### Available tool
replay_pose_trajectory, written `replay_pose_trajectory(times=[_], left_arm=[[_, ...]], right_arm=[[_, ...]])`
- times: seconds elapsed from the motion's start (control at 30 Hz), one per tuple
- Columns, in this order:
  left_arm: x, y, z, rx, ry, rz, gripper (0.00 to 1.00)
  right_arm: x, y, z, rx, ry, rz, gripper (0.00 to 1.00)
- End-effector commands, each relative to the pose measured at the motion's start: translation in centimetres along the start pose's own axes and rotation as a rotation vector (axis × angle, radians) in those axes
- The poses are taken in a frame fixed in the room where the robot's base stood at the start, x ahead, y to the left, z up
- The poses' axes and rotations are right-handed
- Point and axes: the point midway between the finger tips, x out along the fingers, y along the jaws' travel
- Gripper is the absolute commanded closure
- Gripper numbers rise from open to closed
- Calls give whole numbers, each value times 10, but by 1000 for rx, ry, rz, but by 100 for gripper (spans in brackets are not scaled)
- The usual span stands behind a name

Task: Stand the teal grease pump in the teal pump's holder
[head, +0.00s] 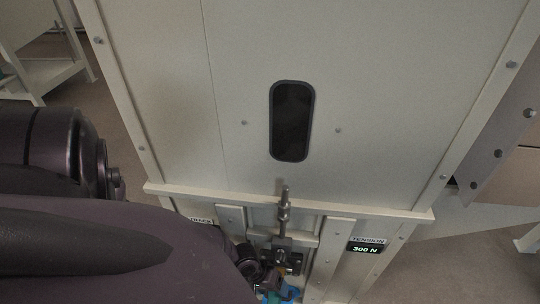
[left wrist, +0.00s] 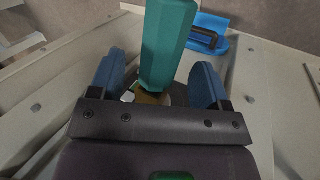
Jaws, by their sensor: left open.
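The teal grease pump (left wrist: 168,45) shows in the left wrist view as a long faceted teal body, rising between my fingers and leaning slightly right. My left gripper (left wrist: 156,75) is open, with its two blue fingers on either side of the pump and a visible gap on each side. The pump's lower end is partly hidden by the gripper body. In the head view my left arm covers the lower left, and only small blue-teal bits show at the bottom edge. I cannot make out the teal pump's holder for certain. My right gripper is in neither view.
A blue tray-like part (left wrist: 211,35) with a dark handle-like piece lies behind the pump. A pale cabinet (head: 390,70) with a dark oval window (head: 293,120) fills the head view. Below its ledge are a metal rod fitting (head: 284,212) and a "TENSION 300 N" display (head: 365,249).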

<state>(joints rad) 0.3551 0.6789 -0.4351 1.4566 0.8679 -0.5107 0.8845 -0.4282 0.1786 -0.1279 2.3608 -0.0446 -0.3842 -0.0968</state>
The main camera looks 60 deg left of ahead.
Motion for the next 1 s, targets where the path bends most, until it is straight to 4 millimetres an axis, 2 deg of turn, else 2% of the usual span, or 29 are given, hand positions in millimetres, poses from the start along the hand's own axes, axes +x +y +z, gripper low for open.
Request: replay_pose_trajectory(times=[0.03,0.2,0.6,0.67,1.0], left_arm=[[10,-4,3,-3,-5,-5,30],[23,-2,1,-1,-2,-3,30],[26,0,-1,2,2,1,30],[26,0,-1,2,2,1,37],[26,0,0,1,1,0,90]], right_arm=[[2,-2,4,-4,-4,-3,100],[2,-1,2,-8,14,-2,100],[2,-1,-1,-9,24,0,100],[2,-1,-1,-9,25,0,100],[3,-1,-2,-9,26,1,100]])
